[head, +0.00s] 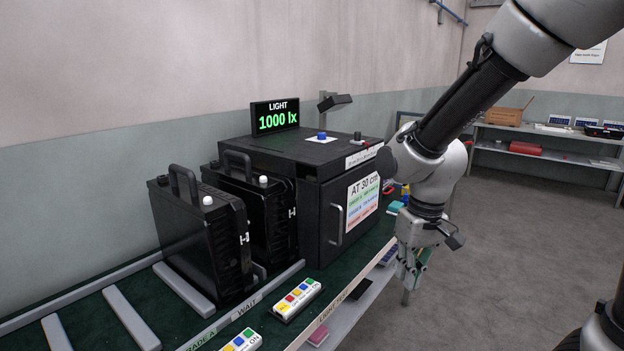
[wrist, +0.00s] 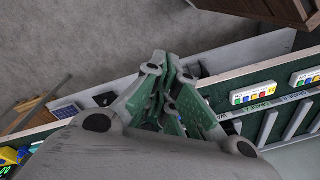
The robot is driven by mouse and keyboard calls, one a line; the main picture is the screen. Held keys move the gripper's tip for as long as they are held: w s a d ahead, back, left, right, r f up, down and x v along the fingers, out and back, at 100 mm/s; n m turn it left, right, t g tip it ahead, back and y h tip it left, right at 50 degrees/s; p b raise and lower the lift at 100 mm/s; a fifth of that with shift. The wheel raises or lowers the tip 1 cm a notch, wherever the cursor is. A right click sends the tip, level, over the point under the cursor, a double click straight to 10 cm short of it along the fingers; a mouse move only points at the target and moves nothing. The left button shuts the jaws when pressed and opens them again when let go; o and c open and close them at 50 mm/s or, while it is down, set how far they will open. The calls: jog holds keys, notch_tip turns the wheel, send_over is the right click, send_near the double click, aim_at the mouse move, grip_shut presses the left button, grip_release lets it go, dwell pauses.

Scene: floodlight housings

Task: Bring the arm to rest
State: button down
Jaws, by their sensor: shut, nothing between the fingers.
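My arm reaches in from the upper right in the head view. My gripper (head: 412,284) hangs pointing down beside the front edge of the green-topped bench (head: 359,259), over the grey floor side. In the wrist view my gripper (wrist: 170,62) shows green finger pads close together, with nothing held between them. The lower shelf of the bench lies beneath and beside the fingers in that view.
A black test box (head: 320,215) with a light display (head: 275,116) stands on the bench. Two black floodlight housings (head: 203,235) (head: 262,210) stand left of it. A coloured-button remote (head: 297,299) lies in front. A shelf unit (head: 545,155) stands far right. The floor (head: 520,240) is clear.

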jog(key=s+d+r+m+t, duration=0.1)
jog(key=s+d+r+t, duration=0.1)
jog(key=s+d+r, duration=0.3)
jog(key=s+d+r+m+t, duration=0.2)
jog(key=s+d+r, duration=0.4)
jog(key=d+r, duration=0.3)
jog(key=d, duration=0.3)
jog(key=shift+s+r+m+h, duration=0.2)
jog(key=shift+r+m+h, duration=0.1)
jog(key=shift+h, duration=0.1)
